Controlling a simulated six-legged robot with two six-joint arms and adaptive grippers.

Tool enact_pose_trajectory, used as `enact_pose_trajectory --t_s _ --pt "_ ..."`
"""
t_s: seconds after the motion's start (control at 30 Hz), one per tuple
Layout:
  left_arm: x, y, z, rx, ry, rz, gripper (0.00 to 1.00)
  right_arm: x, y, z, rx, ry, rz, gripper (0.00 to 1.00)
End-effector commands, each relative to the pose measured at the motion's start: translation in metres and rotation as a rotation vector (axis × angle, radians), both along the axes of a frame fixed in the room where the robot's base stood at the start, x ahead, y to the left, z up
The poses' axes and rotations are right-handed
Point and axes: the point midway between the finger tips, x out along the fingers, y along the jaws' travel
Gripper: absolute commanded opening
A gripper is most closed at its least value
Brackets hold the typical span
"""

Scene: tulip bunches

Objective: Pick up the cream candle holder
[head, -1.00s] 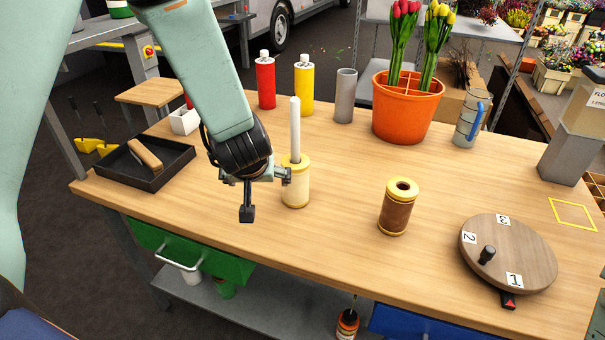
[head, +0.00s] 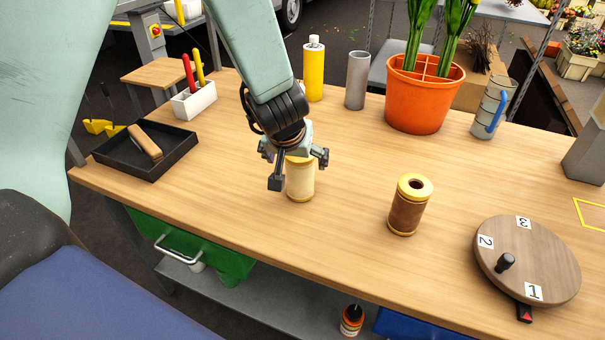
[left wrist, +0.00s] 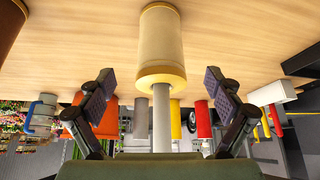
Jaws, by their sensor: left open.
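The cream candle holder (head: 300,182) stands upright on the wooden table, with yellow bands. Its upper part and candle are hidden behind my left gripper (head: 297,168) in the head view. In the left wrist view, which is upside down, the cream holder (left wrist: 161,45) shows in the middle with a pale candle (left wrist: 162,125) rising from it. My open left gripper (left wrist: 158,90) has one finger on each side of the candle line, with clear gaps; no contact with the holder shows. My right gripper is out of view.
A brown holder (head: 408,208) and a numbered round turntable (head: 540,262) stand to the right. A black tray (head: 180,165) lies left. A yellow bottle (head: 314,75), grey cylinder (head: 357,82) and orange pot (head: 420,105) stand behind. The table front is clear.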

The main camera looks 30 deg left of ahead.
Motion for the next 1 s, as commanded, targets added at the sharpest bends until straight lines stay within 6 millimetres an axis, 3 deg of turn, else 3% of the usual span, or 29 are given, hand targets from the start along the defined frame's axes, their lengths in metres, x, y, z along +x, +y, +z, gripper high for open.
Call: enact_pose_trajectory --t_s 0.4,0.7,1.0 --pt "0.031 0.006 -0.047 0.0 0.0 -0.001 0.91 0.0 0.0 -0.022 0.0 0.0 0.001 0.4" --pt "0.036 0.007 -0.049 0.0 -0.001 -0.001 0.91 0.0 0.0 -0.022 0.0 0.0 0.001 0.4" --pt "0.036 0.007 -0.049 0.0 -0.001 -0.002 0.67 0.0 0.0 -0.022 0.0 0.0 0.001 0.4"
